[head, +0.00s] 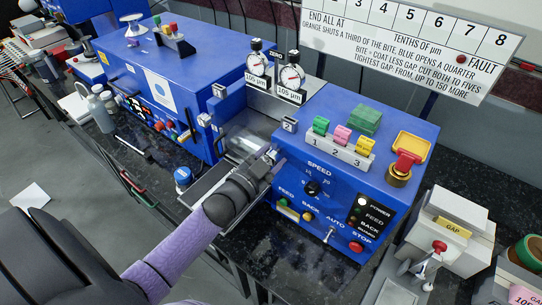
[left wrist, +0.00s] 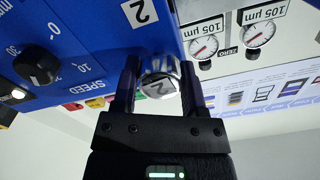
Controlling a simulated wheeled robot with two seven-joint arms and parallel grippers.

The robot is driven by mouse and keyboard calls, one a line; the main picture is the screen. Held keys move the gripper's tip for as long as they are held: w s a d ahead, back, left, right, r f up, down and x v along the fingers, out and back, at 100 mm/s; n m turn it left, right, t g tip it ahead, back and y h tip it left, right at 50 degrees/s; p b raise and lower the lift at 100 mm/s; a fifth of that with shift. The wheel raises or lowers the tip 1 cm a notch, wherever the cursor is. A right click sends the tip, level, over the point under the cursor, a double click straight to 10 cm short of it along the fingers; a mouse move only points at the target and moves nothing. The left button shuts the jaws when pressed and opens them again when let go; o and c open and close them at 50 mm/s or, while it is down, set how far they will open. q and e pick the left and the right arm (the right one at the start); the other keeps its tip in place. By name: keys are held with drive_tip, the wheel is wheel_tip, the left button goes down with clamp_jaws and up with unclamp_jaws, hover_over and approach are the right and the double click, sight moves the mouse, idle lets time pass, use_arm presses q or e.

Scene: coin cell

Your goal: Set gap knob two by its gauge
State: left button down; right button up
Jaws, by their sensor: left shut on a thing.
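In the head view my left gripper (head: 273,158) reaches the machine's left side and hides most of the knob. Two dial gauges, one upper left (head: 257,64) and one lower right (head: 291,77), stand above it, each with a 105 µm plate. Their needles are too small to read surely. My right gripper is out of view.
The blue machine's front (head: 330,205) has a speed dial (head: 313,188), buttons and a toggle. Colored blocks numbered 1 to 3 and a red-and-yellow switch (head: 405,160) sit on top. A board (head: 410,40) stands behind. A white GAP box (head: 455,228) is at right.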

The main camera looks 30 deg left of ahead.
use_arm(q)
drive_tip(key=shift+c, duration=0.7)
unclamp_jaws()
drive_tip(key=shift+s, duration=0.1)
drive_tip(key=s, duration=0.9)
drive_tip(key=shift+s+a+p, duration=0.35)
drive_tip(key=shift+a+p, duration=0.05)
